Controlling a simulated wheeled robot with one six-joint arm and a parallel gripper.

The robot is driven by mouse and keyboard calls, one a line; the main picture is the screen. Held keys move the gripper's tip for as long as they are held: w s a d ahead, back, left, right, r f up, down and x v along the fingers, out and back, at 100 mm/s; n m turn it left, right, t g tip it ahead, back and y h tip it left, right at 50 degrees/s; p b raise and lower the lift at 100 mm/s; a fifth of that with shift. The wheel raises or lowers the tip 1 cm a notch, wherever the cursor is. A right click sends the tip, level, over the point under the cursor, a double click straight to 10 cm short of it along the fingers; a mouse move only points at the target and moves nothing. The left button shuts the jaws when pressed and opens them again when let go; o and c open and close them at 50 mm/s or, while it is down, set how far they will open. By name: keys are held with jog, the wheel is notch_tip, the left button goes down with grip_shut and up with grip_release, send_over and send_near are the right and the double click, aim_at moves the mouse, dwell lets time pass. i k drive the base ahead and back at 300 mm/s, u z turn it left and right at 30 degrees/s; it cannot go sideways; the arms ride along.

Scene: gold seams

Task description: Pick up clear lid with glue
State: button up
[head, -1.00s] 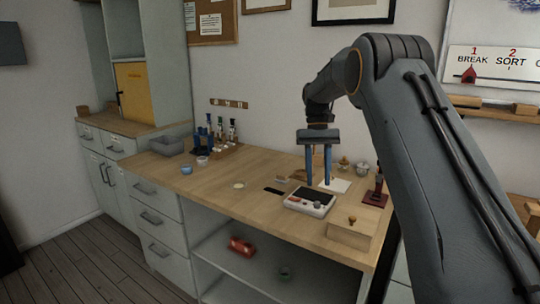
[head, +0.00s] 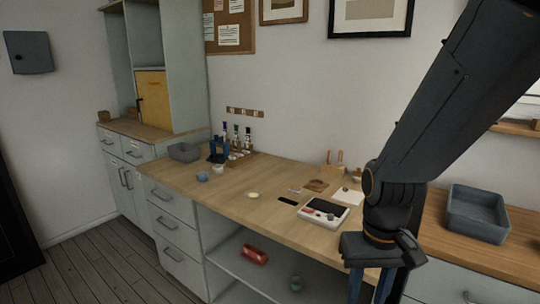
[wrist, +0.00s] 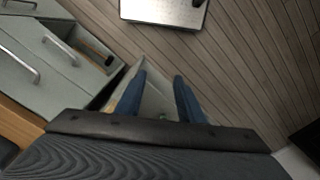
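A small pale, cream-coloured disc (head: 252,195) lies flat on the wooden worktop (head: 225,205), left of the black strip, in the head view. It may be the clear lid with glue, but it is too small to be sure. My gripper (head: 369,286) hangs at the lower right of the head view, in front of the worktop's front edge and well to the right of the disc. Its two blue fingers are apart with nothing seen between them. They also show apart in the wrist view (wrist: 160,90), pointing down past drawers and floor; no lid shows there.
A white device with a dark screen (head: 323,212), a blue cup (head: 202,176), a white bowl (head: 217,169) and a bottle rack (head: 238,157) stand on the worktop. A grey bin (head: 477,213) sits on the right counter. Open shelving (head: 235,255) lies below.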

aim_at(252, 194)
jog(key=u, duration=0.5)
jog(key=k, duration=0.65)
jog(key=u, duration=0.9)
jog(key=k, duration=0.65)
jog(key=u, duration=0.6)
jog(key=i, duration=1.6)
jog(key=z, duration=0.6)
jog(key=i, duration=1.15)
jog(key=z, duration=1.65)
jog(key=i, duration=0.85)
jog(key=z, duration=0.9)
